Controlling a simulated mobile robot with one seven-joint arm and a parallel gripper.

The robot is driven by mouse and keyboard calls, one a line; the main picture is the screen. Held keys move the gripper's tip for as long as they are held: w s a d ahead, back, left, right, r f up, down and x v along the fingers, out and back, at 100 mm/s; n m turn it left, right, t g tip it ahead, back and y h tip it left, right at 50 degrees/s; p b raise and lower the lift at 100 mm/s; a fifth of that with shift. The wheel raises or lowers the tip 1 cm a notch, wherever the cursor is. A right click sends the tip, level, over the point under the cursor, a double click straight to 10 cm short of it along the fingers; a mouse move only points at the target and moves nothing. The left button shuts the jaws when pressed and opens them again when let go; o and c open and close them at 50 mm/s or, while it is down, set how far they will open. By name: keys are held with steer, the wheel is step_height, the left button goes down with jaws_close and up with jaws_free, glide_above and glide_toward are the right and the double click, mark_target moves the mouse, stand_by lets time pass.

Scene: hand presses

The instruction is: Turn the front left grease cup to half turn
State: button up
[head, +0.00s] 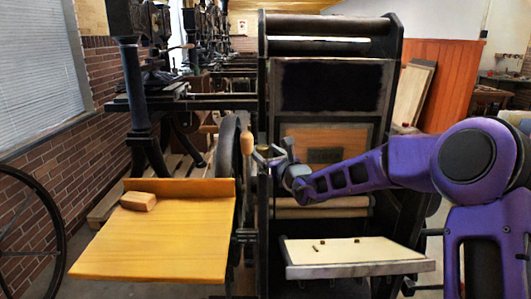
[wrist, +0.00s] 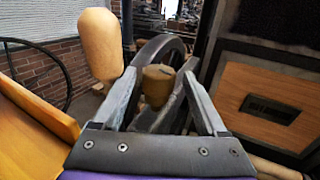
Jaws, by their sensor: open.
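The grease cup (wrist: 157,86) is a tan-brown, rounded cap with a short dark mark on its top. In the wrist view it shows between the fingertips of my gripper (wrist: 161,77). The fingers stand apart on either side of it; I cannot tell whether either touches it. In the head view my gripper (head: 272,156) points left at the press's near left side, beside the large dark wheel. The cup is small there and largely hidden by the fingers. I cannot read its turn position.
A wooden handle (wrist: 98,44) stands close left of my fingers; it also shows in the head view (head: 247,142). A yellow wooden board (head: 165,240) with a block (head: 138,201) lies left. A pale shelf (head: 350,252) is below my arm. The dark wheel (wrist: 160,48) is behind the cup.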

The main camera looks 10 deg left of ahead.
steer(key=shift+n+g+y, duration=0.4)
steer(key=shift+n+y, duration=0.1)
steer(key=shift+w+r+n+g+y+p, duration=0.15)
steer(key=shift+n+g+y+p, duration=0.75)
steer(key=shift+g, duration=0.2)
steer(key=shift+d, duration=0.1)
steer(key=shift+r+n+g+y+p, duration=0.1)
steer(key=shift+n+g+y+p, duration=0.6)
steer(key=shift+p, duration=0.55)
steer(key=g+p, duration=0.1)
steer(key=n+g+p, duration=0.1)
steer(key=p, duration=0.1)
steer(key=n+g+y+p, duration=0.1)
steer(key=p, duration=0.1)
steer(key=shift+w+g, duration=0.25)
steer(key=shift+g, duration=0.05)
steer(key=n+g, duration=0.1)
steer(key=n+g+y+p, duration=0.1)
steer(key=shift+w+f+g, duration=0.1)
steer(key=shift+f+g, duration=0.1)
steer(key=shift+g, duration=0.1)
steer(key=shift+w+f+n+g, duration=0.15)
steer(key=shift+n+g, duration=1.25)
steer(key=shift+g, duration=0.8)
